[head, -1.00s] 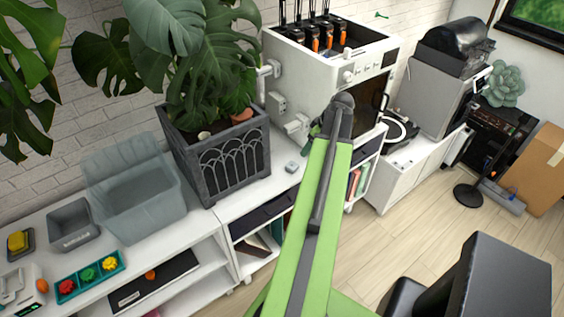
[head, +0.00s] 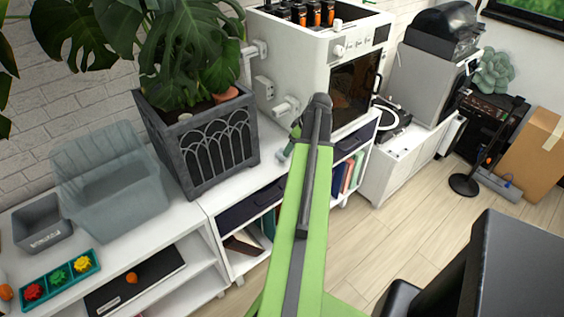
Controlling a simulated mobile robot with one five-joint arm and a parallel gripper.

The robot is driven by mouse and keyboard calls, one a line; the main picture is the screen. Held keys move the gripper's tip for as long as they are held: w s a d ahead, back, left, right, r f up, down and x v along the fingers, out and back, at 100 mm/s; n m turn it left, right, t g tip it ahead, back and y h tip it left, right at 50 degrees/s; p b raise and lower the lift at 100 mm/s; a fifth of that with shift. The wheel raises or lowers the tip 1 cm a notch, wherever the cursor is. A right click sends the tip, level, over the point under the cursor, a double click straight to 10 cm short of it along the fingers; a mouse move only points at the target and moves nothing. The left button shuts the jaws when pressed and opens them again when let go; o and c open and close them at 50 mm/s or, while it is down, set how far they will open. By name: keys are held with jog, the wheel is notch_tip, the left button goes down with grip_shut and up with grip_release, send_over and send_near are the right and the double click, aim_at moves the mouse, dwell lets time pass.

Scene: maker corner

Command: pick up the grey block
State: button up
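The small grey block (head: 283,156) lies on the white shelf top, just right of the dark planter and close to the left edge of my green arm. A dark part at the end of my arm, seemingly my gripper (head: 295,134), shows just above and right of the block. Most of it is hidden behind my arm link. I cannot tell whether its fingers are open or touch the block.
The dark planter (head: 213,150) with a large plant stands left of the block. A white oven-like machine (head: 320,62) with knobs stands behind it. A clear bin (head: 112,185), a grey bin (head: 42,226) and a teal tray (head: 58,277) are farther left.

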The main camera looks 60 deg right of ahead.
aim_at(288, 159)
jog(key=b+x, duration=0.5)
jog(key=shift+a+f, duration=0.15)
jog(key=shift+a, duration=0.15)
jog(key=shift+c, duration=0.2)
grip_shut()
